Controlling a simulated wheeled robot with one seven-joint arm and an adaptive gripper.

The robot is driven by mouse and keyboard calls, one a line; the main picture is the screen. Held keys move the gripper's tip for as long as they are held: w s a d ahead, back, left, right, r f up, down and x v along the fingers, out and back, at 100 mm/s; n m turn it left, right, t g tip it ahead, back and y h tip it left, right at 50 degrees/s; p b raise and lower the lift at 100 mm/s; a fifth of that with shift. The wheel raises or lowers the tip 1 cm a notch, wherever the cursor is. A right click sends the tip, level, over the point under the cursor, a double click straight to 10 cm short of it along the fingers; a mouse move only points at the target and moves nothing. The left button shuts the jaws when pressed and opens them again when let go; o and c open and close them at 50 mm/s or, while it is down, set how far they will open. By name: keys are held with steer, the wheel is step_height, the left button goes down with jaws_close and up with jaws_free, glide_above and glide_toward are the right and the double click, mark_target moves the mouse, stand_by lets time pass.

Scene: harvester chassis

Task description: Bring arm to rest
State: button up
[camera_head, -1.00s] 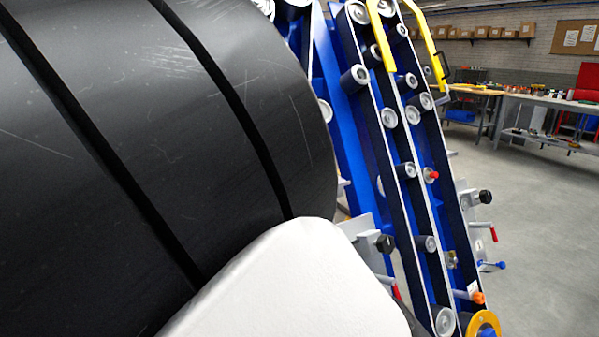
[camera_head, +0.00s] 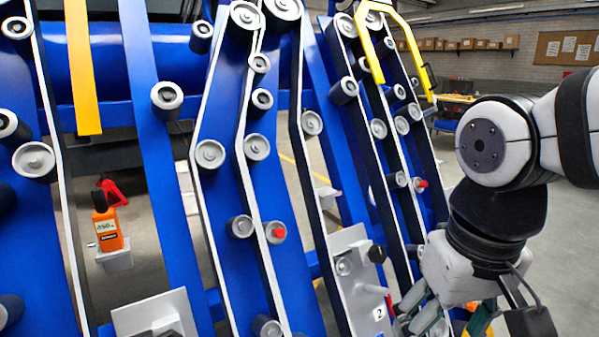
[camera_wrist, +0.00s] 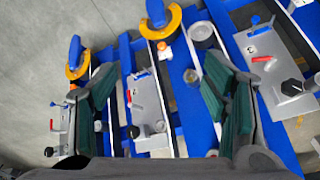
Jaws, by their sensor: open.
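My gripper (camera_head: 450,318) hangs at the lower right in the head view, beside the right conveyor of the harvester chassis (camera_head: 232,180). It partly hides the chassis's lower end. In the wrist view my gripper (camera_wrist: 160,72) shows two green-padded fingers spread wide apart, with nothing between them. Behind them are a grey plate (camera_wrist: 146,98), blue beams and the floor. I cannot tell exactly how far the fingers are from the plate. My upper wrist links are bent above the gripper in the head view.
An orange bottle (camera_head: 107,228) stands on a small bracket at the left. A plate marked 2 (camera_head: 352,268) is close left of my gripper. Yellow handrails (camera_head: 366,40) rise above the right conveyor. Open floor (camera_head: 575,235) lies at the right, with a workbench (camera_head: 455,98) far behind.

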steer(key=s+d+f+m, duration=0.1)
steer(key=s+d+f, duration=0.1)
steer(key=s, duration=1.1)
step_height(320, 180, up, 19)
steer(key=t+p, duration=0.2)
steer(key=p, duration=1.4)
steer(key=shift+w+d+t+p, duration=0.15)
steer(key=shift+w+t+p, duration=0.15)
steer(key=shift+t+p, duration=0.1)
steer(key=shift+f, duration=0.1)
